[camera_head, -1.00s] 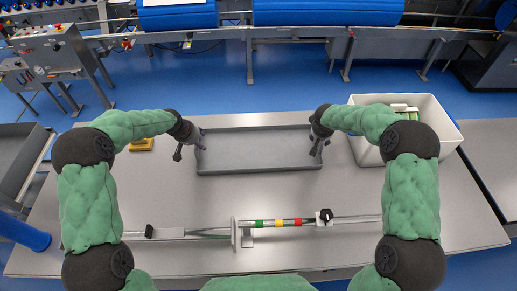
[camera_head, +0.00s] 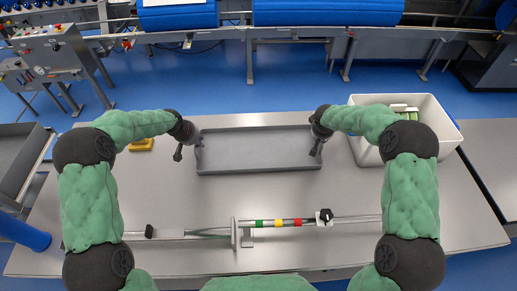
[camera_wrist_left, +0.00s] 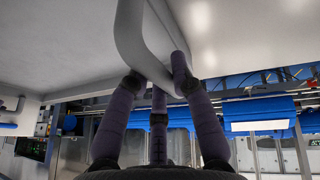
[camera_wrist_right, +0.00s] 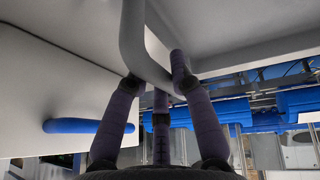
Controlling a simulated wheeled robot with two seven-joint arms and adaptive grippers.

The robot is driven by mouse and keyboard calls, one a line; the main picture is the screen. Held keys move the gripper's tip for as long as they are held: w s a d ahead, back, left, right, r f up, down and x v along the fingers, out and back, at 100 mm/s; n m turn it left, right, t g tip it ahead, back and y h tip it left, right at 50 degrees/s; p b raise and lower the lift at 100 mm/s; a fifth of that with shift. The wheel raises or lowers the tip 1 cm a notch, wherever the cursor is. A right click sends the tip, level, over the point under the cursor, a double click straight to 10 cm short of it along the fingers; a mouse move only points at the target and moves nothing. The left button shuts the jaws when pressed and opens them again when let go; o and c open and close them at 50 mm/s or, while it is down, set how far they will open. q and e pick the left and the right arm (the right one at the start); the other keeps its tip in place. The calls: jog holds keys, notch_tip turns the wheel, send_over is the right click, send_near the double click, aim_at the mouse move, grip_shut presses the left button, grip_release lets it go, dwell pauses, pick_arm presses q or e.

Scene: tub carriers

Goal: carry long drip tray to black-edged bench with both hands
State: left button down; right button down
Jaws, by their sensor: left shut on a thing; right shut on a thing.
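The long drip tray (camera_head: 258,152) is grey, shallow and rectangular, and lies lengthwise across the steel table in front of me. My left gripper (camera_head: 187,150) is at its left end and shut on the tray's grey end handle, which the left wrist view shows between the fingers (camera_wrist_left: 132,40). My right gripper (camera_head: 317,146) is at its right end, shut on the other handle, which the right wrist view shows (camera_wrist_right: 132,40). The tray looks level and I see no clear gap under it. I cannot tell which surface is the black-edged bench.
A white tub (camera_head: 440,117) with green items stands close to my right gripper. A yellow block (camera_head: 142,145) lies left of the tray. A rod with green, yellow and red bands (camera_head: 278,223) runs across the front of the table. Another grey bench (camera_head: 494,150) is at right.

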pick_arm(q)
jog(key=shift+r, duration=0.2)
pick_arm(e)
jog(key=shift+r, duration=0.2)
